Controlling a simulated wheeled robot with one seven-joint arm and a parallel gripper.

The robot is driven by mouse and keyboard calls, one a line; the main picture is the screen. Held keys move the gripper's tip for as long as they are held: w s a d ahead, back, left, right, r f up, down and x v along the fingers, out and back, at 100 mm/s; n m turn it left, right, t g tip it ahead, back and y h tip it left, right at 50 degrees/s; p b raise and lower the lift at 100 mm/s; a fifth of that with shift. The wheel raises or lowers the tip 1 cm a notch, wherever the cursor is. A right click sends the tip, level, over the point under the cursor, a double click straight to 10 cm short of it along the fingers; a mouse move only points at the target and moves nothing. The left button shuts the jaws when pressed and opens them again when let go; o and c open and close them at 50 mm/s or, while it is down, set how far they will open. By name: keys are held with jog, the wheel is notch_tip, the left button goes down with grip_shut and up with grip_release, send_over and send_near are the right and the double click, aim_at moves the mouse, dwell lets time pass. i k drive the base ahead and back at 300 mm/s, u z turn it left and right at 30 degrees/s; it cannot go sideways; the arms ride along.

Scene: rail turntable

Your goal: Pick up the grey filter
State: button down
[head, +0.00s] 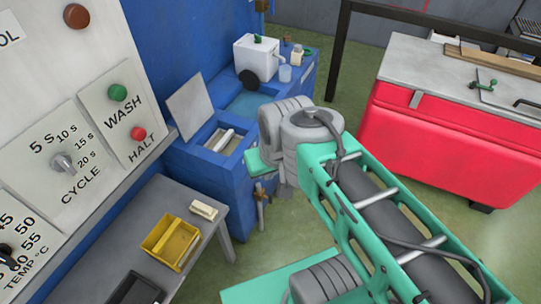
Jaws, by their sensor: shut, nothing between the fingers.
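No part can be named for certain as the grey filter. A pale grey-white piece (224,140) lies in the open compartment (208,142) in the top of the blue machine (205,172), under a raised grey lid (190,105). A small off-white block (203,210) lies on the grey side table (213,228), beside the yellow bin. My arm reaches in from the lower right, and its grey wrist joints are just right of the blue machine. My gripper cannot be made out; the arm links hide that area.
A yellow bin (160,236) and a black tray (134,291) stand on the side table. A white canister (256,56), a black disc (249,77) and a clear cup (285,73) stand farther back. A red cabinet (450,140) is at right. Green floor (355,90) lies between.

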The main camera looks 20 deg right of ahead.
aim_at(224, 142)
jog(key=z, duration=0.45)
jog(key=i, duration=1)
jog(key=u, duration=0.85)
jog(key=k, duration=0.5)
jog(key=z, duration=0.7)
jog(key=i, duration=0.4)
jog(key=u, duration=3.45)
jog(key=k, duration=0.15)
jog(key=z, duration=0.15)
